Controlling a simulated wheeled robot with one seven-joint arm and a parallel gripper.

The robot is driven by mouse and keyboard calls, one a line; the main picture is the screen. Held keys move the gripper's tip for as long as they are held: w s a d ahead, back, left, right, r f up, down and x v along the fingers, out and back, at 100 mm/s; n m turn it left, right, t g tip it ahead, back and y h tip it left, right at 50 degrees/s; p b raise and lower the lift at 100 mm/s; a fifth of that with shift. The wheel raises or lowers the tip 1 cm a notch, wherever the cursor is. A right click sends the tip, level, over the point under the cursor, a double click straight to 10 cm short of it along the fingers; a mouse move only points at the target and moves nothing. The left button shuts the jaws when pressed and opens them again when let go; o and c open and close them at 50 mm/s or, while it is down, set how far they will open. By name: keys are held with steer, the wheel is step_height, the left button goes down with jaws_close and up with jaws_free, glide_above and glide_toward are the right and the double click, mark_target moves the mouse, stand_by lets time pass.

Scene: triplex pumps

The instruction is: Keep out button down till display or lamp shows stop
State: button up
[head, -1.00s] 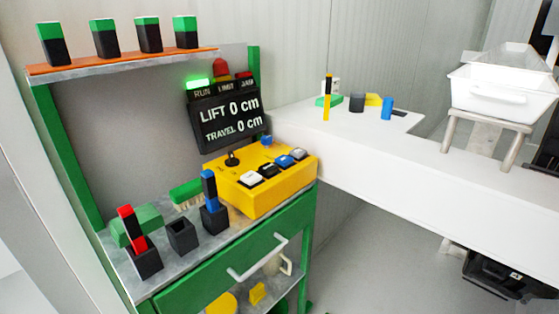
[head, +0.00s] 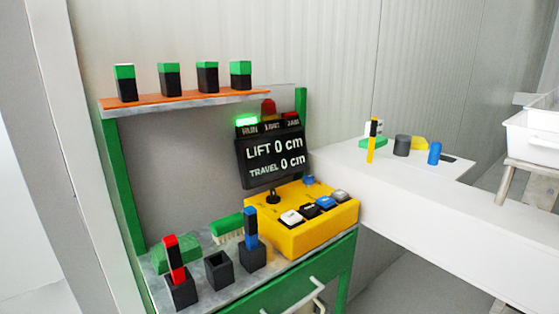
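A yellow control box (head: 300,240) sits on the right end of the green workbench. Its top carries white, black, blue and grey push buttons (head: 317,208), a small black joystick (head: 273,196) and a blue knob (head: 309,181). Which button is "out" cannot be read. Behind the box stands a black display (head: 272,157) reading LIFT 0 cm and TRAVEL 0 cm. Above it are lamps labelled RUN, LIMIT and JAM; the green RUN lamp (head: 246,120) is lit. The red dome (head: 268,107) appears unlit. My gripper is not in view.
Black holders, one with a red-and-black piece (head: 174,258) and one with a blue-and-black piece (head: 251,235), stand left of the box beside a green brush (head: 227,227). Green-topped black blocks line the orange shelf (head: 185,98). A white counter (head: 430,190) stands to the right.

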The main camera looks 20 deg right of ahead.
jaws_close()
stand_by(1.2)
